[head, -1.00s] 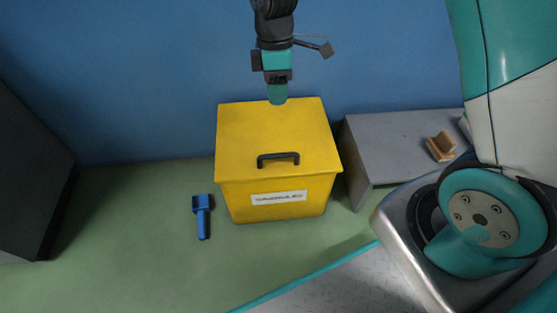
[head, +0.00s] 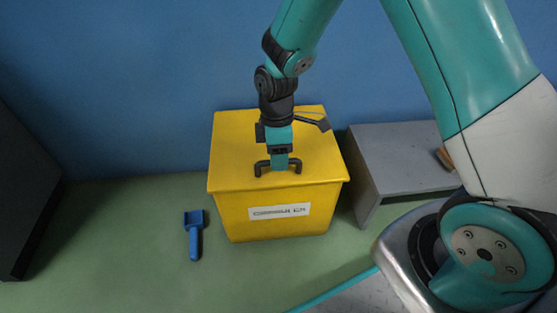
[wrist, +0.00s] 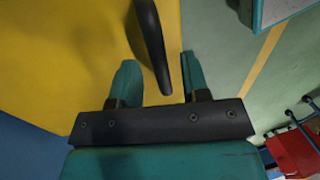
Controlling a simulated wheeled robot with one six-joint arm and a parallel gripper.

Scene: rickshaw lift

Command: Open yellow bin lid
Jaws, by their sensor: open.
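The yellow bin (head: 280,218) stands on the green floor against the blue wall, with a white label on its front. Its lid (head: 235,150) is closed. A dark handle (head: 298,166) sits near the lid's front edge. My gripper (head: 279,168) is above the lid at the middle of the handle, pointing down. In the wrist view, my gripper (wrist: 160,82) is open, with its two teal fingers apart. The handle (wrist: 150,45) reaches between the fingers without visible contact. The yellow lid (wrist: 70,60) fills the left of that view.
A blue shovel (head: 194,235) lies on the floor left of the bin. A grey table (head: 395,165) stands right of it, with a brown object (head: 446,158) partly hidden by my arm. A dark cabinet (head: 25,190) is at far left. A red object (wrist: 292,150) shows in the wrist view.

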